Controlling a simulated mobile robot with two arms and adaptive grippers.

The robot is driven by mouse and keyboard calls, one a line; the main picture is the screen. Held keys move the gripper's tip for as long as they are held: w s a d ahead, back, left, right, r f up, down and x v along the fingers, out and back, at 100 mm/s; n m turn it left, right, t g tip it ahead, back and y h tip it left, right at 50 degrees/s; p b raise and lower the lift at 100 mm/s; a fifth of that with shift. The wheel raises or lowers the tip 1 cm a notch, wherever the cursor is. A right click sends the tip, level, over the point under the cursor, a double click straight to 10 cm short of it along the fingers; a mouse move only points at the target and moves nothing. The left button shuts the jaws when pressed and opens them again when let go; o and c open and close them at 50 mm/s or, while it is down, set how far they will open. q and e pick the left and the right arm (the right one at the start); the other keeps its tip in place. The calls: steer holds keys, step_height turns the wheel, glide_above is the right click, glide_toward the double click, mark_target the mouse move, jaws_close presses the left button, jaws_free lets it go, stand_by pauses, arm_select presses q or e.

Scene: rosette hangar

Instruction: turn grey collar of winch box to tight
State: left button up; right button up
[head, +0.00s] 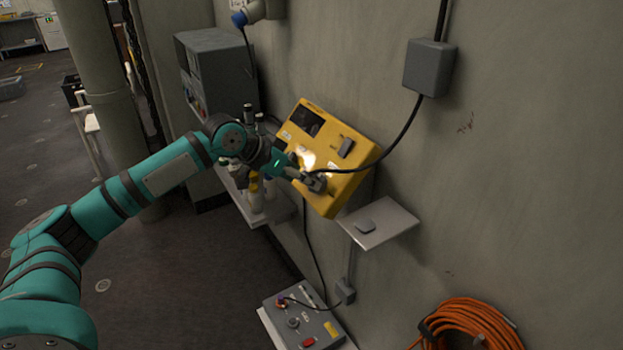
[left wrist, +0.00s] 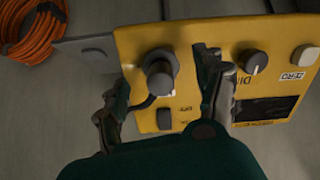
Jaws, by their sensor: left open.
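A yellow box (head: 352,186) is fixed tilted on the wall; its name label is too small to read, so I cannot confirm it is the winch box. A grey collar (left wrist: 158,74) sits around a plug on its face in the left wrist view, with a dark cable running from it. My left gripper (head: 305,177) is at the box's lower left in the head view. In the left wrist view the gripper (left wrist: 163,82) is open, one finger on each side of the collar, with visible gaps. The collar's tight mark cannot be made out. My right gripper is not in view.
A dark knob (left wrist: 251,62) and a pale ZERO button (left wrist: 304,57) are beside the right finger. A small shelf (head: 392,222) juts out by the box. A grey control box (head: 325,327) is below, an orange cable coil (head: 463,311) lower right. A black cable crosses the yellow box.

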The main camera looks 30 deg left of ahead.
arm_select(q)
steer(key=shift+x, duration=2.05)
steer(key=shift+c, duration=0.4)
steer(key=c, duration=1.1)
steer(key=shift+p, duration=0.3)
